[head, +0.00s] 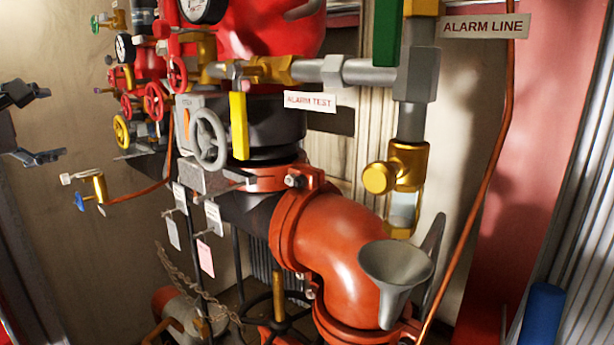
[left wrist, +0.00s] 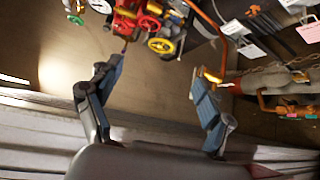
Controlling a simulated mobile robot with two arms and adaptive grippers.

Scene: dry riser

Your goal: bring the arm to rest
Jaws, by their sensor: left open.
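My left gripper (head: 42,125) is at the left edge of the head view, in front of the tan wall, with its fingers wide apart. In the left wrist view its two blue-padded fingers (left wrist: 155,115) are spread with nothing between them. It is apart from the dry riser valves. The nearest fitting to it in the head view is a small brass valve with a blue handle (head: 92,195), to its right. My right gripper shows in neither view.
A red pipe elbow (head: 335,245), a grey funnel (head: 397,275) and a yellow lever (head: 239,125) fill the middle. Red handwheels (head: 154,101) and a yellow handwheel (head: 122,132) stand right of my gripper. A copper tube (head: 490,165) runs down at right. A blue cylinder (head: 541,315) stands lower right.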

